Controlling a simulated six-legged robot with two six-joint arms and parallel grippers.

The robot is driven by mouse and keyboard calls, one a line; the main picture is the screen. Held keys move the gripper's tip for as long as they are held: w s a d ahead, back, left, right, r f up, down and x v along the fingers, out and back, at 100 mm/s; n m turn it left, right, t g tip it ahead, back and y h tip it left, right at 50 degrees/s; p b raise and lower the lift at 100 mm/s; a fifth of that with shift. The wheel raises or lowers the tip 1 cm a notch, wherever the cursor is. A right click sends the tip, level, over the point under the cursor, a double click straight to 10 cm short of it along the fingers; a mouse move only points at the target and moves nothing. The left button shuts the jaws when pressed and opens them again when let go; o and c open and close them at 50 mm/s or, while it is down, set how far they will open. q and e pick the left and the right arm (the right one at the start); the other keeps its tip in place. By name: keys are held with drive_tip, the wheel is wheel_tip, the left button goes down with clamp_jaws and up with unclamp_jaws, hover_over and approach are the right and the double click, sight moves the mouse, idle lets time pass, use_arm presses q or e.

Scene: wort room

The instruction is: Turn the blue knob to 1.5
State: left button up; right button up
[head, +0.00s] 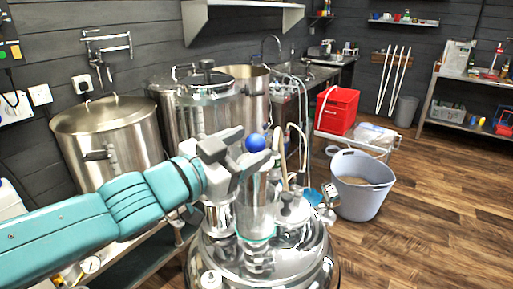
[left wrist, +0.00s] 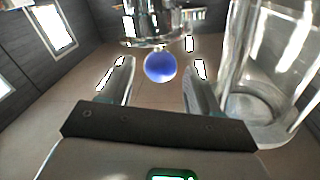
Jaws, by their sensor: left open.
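The blue knob (head: 255,143) is a small round ball near the top of the steel and glass apparatus (head: 262,262) in the head view. In the left wrist view the blue knob (left wrist: 160,65) lies between and beyond the fingertips, below a shiny metal part. My left gripper (head: 240,150) is at the knob, its arm coming in from the left. In the left wrist view my left gripper (left wrist: 160,80) is open, with a gap on both sides of the knob. I cannot read any scale or setting on the knob. My right gripper is not in view.
A clear glass cylinder (left wrist: 265,75) stands close on the right in the left wrist view. Large steel pots (head: 110,140) stand behind my left arm. A grey bucket (head: 362,190) and a red crate (head: 337,110) stand to the right. The wooden floor (head: 440,210) at right is free.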

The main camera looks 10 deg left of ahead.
sight(249, 145)
use_arm(q)
drive_tip(key=shift+x, duration=1.5)
